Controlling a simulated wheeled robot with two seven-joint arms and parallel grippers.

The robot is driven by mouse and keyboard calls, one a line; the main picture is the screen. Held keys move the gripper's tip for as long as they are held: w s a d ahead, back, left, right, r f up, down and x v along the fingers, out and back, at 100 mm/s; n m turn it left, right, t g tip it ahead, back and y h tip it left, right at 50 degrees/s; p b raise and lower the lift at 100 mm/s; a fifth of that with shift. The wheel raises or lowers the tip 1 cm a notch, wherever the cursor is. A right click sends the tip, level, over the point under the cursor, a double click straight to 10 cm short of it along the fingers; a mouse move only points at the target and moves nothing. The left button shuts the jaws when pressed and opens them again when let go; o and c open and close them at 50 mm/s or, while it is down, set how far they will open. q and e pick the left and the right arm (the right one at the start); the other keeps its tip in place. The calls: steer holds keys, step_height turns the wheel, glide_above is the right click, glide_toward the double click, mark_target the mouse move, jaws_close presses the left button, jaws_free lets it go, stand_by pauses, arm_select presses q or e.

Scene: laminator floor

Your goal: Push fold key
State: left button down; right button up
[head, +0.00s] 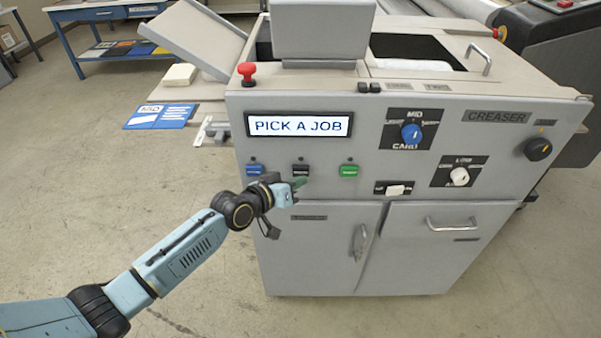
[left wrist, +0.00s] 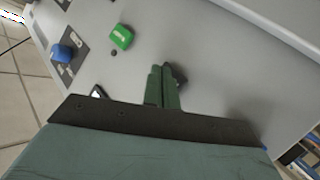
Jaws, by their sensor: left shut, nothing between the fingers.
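The grey creaser machine (head: 400,105) has a row of three keys below its display (head: 299,125), which reads "PICK A JOB". The keys are blue (head: 253,171), black (head: 300,170) and green (head: 349,171); their lettering is too small to read. My left gripper (head: 301,183) is shut and empty, its tips just below the black key in the head view. In the left wrist view the closed green fingers (left wrist: 163,70) partly hide the black key (left wrist: 179,73). I cannot tell whether they touch it. The green key (left wrist: 121,37) is clear of them. My right gripper is not in view.
A blue knob (head: 411,134), a white knob (head: 459,176), a black knob (head: 538,149) and a white rocker switch (head: 395,190) are on the panel's right. A red button (head: 246,74) stands on the top left. Door handles (head: 361,242) stick out below.

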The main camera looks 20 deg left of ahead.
arm_select(q)
steer(key=shift+w, duration=0.1)
steer(key=shift+w+a+b, duration=0.15)
steer(key=shift+w+b, duration=0.2)
steer(key=shift+w+a, duration=0.1)
steer(key=shift+w, duration=0.15)
stand_by(0.7)
steer(key=shift+s, duration=0.1)
steer(key=shift+s+d+p, duration=0.25)
steer(key=shift+s+p, duration=0.2)
steer(key=shift+s, duration=0.15)
steer(key=shift+s, duration=0.1)
